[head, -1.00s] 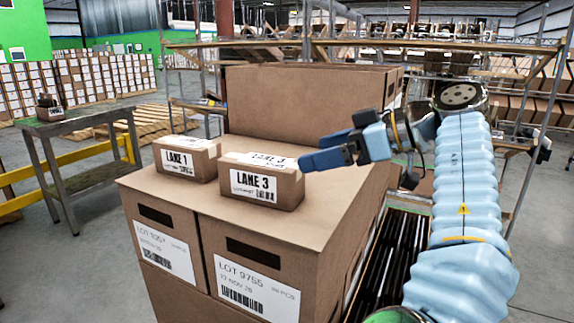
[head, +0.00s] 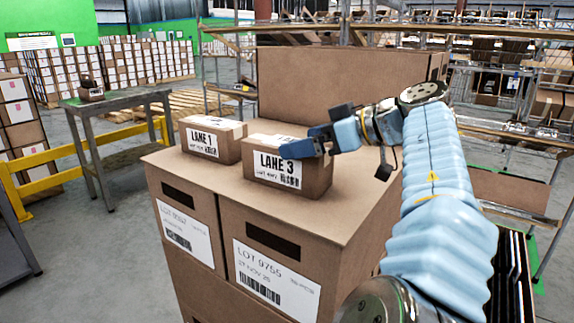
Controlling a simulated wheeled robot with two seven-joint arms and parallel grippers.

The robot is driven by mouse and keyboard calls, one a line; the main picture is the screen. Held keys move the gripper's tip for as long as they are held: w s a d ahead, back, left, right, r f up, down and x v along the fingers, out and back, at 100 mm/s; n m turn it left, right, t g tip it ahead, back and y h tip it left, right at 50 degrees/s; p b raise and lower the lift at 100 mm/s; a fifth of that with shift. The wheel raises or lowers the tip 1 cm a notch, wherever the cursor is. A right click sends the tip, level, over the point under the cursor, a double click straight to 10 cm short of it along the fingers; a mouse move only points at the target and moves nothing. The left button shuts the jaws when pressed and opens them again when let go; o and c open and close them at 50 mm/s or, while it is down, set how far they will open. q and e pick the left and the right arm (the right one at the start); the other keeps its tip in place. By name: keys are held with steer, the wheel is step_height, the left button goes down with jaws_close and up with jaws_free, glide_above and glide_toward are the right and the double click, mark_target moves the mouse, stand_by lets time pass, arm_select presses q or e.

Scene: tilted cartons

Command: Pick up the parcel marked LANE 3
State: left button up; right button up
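The parcel marked LANE 3 (head: 272,178) is a small brown carton with a white front label. It sits on top of the large stacked cartons (head: 330,222), near their front edge. My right gripper (head: 311,141) comes in from the right and is at the parcel's upper right. Its blue fingers look apart, and the nearer one covers part of the label and top edge. I cannot tell whether the fingers touch the parcel. The parcel does not look lifted. My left gripper is not in view.
A similar parcel marked LANE 1 (head: 212,142) stands close on the left. A taller brown carton (head: 345,90) rises behind both. The carton top right of LANE 3 is bare. A grey table (head: 120,101) and yellow rail (head: 58,163) stand at left.

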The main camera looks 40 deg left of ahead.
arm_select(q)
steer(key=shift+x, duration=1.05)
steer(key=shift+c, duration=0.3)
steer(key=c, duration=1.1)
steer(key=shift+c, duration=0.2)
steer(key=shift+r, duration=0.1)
